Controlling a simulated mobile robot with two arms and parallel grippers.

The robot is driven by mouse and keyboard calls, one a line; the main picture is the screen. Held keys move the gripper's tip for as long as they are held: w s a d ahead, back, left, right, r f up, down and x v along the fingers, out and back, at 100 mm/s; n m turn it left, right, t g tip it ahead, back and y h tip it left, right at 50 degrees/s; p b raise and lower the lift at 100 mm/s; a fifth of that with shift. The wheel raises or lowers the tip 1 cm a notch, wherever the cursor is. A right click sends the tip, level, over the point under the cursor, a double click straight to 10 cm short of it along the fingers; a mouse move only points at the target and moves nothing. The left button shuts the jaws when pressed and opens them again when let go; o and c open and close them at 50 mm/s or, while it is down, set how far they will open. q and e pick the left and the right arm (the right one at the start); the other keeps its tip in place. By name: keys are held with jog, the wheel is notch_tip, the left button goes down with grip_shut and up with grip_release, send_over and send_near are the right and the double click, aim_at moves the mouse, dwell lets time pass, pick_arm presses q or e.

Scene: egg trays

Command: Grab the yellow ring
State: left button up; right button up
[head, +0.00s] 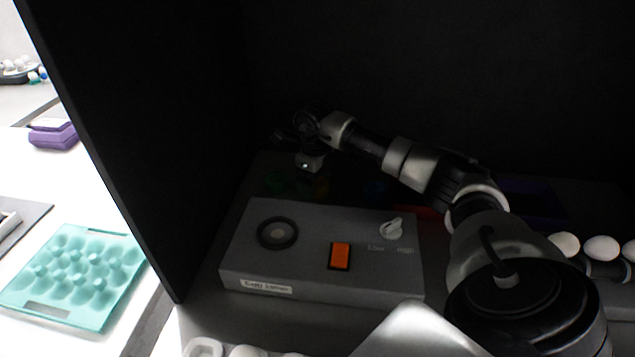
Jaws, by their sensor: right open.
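A dim yellowish shape (319,187), which looks like the yellow ring, lies in deep shadow behind the grey control box. Its outline is hard to make out. My right arm reaches in from the right, and its dark gripper (292,143) is open above and slightly left of the yellow shape in the picture. The fingertips are very dark, and nothing shows between them. My left gripper is not in view.
The grey box (310,285) has a round black port (277,233), an orange switch (340,255) and a white knob (391,229). Faint green (277,182) and blue (375,188) shapes flank the yellow one. A black panel (125,130) stands left. White eggs (600,248) lie right.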

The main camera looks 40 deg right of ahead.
jog(key=c, duration=1)
jog(key=shift+r, duration=0.1)
